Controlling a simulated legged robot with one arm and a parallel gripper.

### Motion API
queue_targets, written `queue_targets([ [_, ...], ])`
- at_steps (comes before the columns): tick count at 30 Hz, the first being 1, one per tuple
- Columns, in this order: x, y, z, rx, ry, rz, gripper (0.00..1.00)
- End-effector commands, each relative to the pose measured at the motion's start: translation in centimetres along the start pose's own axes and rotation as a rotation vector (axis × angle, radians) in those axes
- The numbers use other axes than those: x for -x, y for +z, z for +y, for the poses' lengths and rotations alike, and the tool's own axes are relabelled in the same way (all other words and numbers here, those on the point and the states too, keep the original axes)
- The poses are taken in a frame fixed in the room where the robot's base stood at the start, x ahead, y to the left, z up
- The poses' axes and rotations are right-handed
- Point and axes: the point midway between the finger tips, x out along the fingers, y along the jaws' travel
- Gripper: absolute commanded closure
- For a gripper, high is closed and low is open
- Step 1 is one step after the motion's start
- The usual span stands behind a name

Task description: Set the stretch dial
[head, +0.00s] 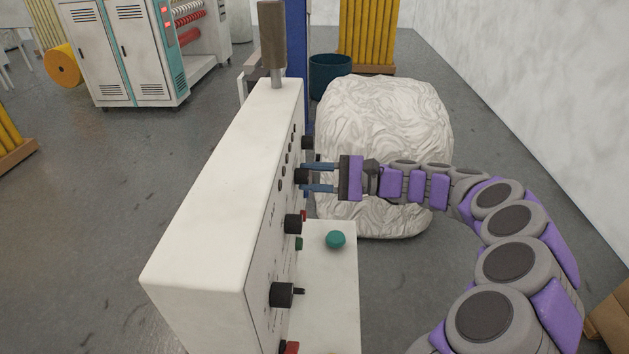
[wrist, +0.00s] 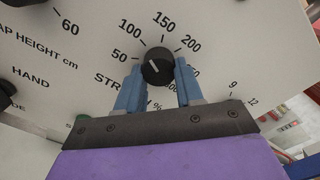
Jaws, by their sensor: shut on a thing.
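The stretch dial (wrist: 158,67) is a black round knob with a white pointer line on a white panel. In the wrist view its scale shows 50, 100, 150 and 200, and the pointer aims up and left, roughly toward the 100 mark. My gripper (wrist: 158,85) has its two blue fingers on either side of the dial, shut on it. In the head view the gripper (head: 318,177) reaches the panel face from the right, with the dial (head: 301,175) between its fingers. The lettering below the dial is partly hidden by the fingers.
The white control box (head: 215,170) carries other black knobs (head: 282,295) and red and green buttons. A wrapped white bale (head: 385,150) stands close behind my arm.

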Motion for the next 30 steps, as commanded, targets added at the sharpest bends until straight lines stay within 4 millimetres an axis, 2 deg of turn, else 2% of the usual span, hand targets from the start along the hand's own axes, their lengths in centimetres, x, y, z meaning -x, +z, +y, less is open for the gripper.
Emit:
queue_targets([
  [9,0.01,-0.09,-0.1,0.112,-0.001,0.002,0.94],
  [24,0.01,-0.07,-0.1,0.129,0.0,0.002,0.94],
  [25,0.01,-0.07,-0.09,0.129,0.0,0.002,0.62],
  [30,0.05,0.0,-0.06,0.129,0.0,0.001,0.45],
])
